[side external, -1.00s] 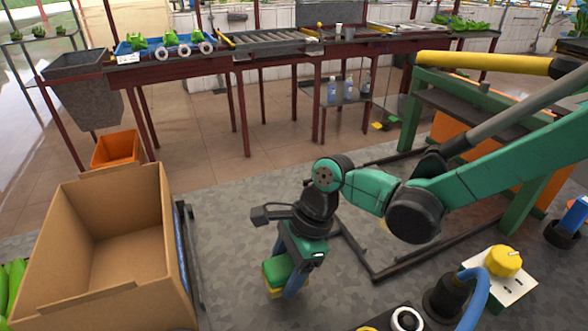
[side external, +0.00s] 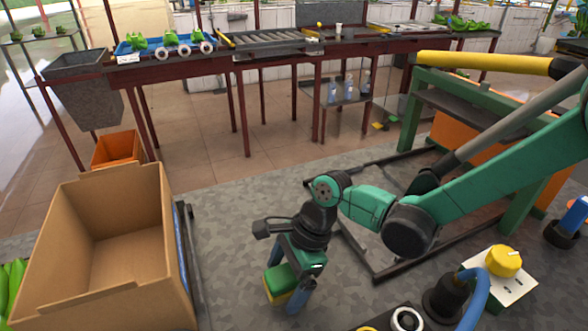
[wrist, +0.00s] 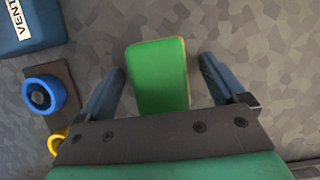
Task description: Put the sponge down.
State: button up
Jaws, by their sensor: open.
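The sponge (side external: 280,282) is a block with a green top and a yellow lower layer. It is at the grey patterned floor, below my wrist in the side view. In the wrist view its green face (wrist: 158,75) lies between the two blue fingers of my gripper (wrist: 163,72). A gap shows on each side of the sponge, so my gripper is open around it and apart from it. The sponge's underside is hidden, but it appears to rest on the floor.
A large open cardboard box (side external: 110,245) stands to the left, with an orange bin (side external: 117,148) behind it. A yellow knob on a white plate (side external: 502,262) and a blue hose are at right front.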

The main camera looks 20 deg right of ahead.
jog(key=v, duration=1.1)
jog(key=s+d+r+n+t+h, duration=0.1)
jog(key=s+d+n+t+h, duration=0.1)
jog(key=d+n, duration=0.7)
jog(key=s+d+r+n+t+h, duration=0.2)
jog(key=d+n+t, duration=0.3)
jog(key=d+n, duration=0.4)
jog(key=shift+s+r+h, duration=0.2)
jog(key=shift+h, duration=0.1)
